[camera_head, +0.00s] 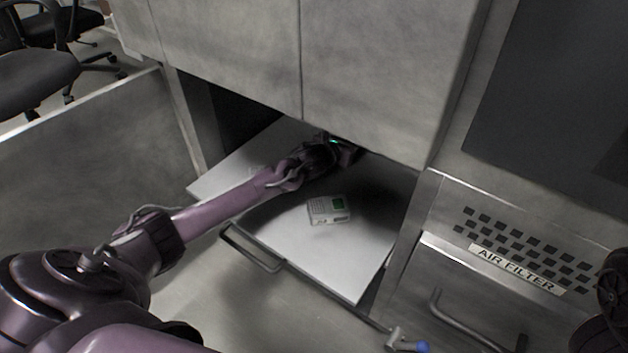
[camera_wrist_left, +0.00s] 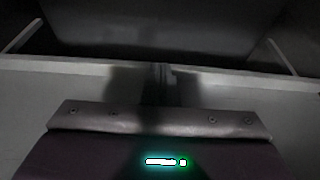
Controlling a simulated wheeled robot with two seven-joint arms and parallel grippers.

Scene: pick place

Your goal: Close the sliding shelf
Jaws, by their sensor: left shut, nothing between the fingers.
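The sliding shelf (camera_head: 330,268) is a pale flat board. It sticks out from the dark opening under the upper cabinet. A metal bar handle (camera_head: 250,250) shows at its front left. My left arm reaches in from the left across the shelf. My left gripper (camera_head: 345,150) is at the back, just under the cabinet's lower edge and partly hidden by it. It is shut and empty. In the left wrist view, the dark fingers (camera_wrist_left: 160,75) show blurred in front of a pale ledge. My right gripper is not clearly seen.
The upper cabinet (camera_head: 370,70) overhangs the opening. An air filter panel (camera_head: 517,268) with a bar handle is at right. A blue-tipped fitting (camera_head: 422,346) is at the bottom. Chairs (camera_head: 35,80) stand far left.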

